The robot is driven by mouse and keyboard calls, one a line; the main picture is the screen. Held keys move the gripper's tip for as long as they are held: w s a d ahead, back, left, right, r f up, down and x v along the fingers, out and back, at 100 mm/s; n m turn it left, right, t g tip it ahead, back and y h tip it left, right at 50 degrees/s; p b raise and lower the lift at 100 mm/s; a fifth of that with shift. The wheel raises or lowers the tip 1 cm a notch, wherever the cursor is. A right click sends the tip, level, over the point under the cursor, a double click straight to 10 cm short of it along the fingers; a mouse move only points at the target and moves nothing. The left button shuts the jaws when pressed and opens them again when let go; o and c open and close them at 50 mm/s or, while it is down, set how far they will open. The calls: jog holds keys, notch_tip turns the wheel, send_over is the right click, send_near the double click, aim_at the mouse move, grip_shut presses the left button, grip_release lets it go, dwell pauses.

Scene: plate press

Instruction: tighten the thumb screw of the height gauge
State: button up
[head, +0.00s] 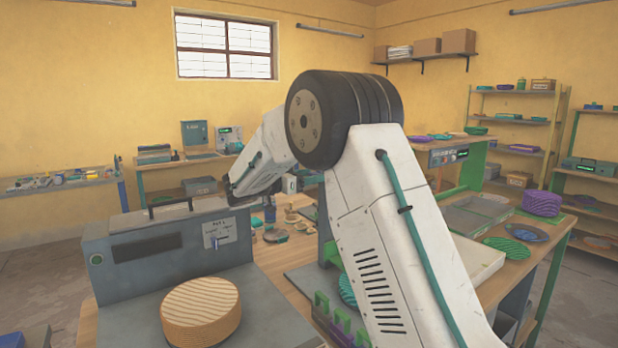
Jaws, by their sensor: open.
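My arm rises through the middle of the head view and bends down to the left at its black elbow. My gripper (270,212) is small and partly hidden at the far end of the forearm, above the wooden bench; it is open, and I see nothing held in it. I cannot make out the height gauge or its thumb screw for certain; my arm covers part of the bench where small items lie. A small round dark item (275,236) lies on the bench just below the gripper.
A grey press-like machine (160,245) with a dark display stands at left, with a round tan ribbed stack (200,312) on its plate. At right are a shallow tray (475,215), a purple ribbed stack (541,203) and a green disc (509,248). Shelves line the right wall.

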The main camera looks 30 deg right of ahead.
jog(key=a, duration=0.7)
jog(key=shift+s+a, duration=0.15)
jog(key=shift+a, duration=0.2)
